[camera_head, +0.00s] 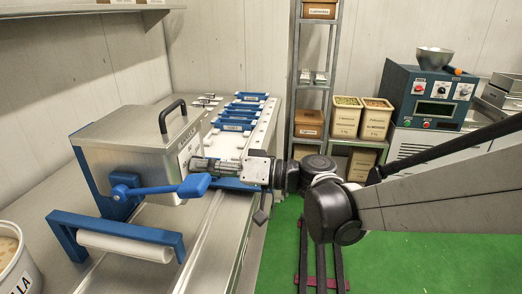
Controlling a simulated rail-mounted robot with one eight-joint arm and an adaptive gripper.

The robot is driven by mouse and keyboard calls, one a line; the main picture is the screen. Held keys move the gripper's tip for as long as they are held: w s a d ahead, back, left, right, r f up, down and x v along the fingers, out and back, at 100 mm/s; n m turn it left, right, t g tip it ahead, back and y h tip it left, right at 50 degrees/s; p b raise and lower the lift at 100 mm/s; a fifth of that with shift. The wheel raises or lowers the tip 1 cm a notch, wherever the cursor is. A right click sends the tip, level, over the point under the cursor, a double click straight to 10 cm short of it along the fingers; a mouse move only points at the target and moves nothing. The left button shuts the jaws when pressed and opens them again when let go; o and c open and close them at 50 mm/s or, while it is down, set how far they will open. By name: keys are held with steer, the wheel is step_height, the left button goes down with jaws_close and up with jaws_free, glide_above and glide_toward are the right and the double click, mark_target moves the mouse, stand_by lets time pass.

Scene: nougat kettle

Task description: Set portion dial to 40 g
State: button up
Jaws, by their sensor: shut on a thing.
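The steel hopper box (125,135) of the depositing machine stands on the bench at the left, with a black handle (172,115) on its lid and a white label on its right face. My gripper (195,165) is at that right face, low down and pointing left, with its fingers close together. It is shut on what I take to be the portion dial, which the fingers hide. I cannot read the dial's marks or its setting. A blue lever (160,189) sticks out across the front of the box, just below and in front of my fingers.
A white roller (125,246) in a blue frame is in front of the machine. Several blue moulds (240,113) lie behind my gripper. A tub (15,265) is at lower left. A shelf rack (312,90) and a blue control unit (430,95) stand at the back. Green floor is at right.

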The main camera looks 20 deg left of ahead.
steer(key=shift+n, duration=1.1)
steer(key=o, duration=1.1)
steer(key=d, duration=0.4)
steer(key=w+d, duration=0.1)
steer(key=d, duration=0.3)
steer(key=w+d, duration=0.1)
steer(key=d, duration=0.3)
steer(key=shift+w, duration=0.15)
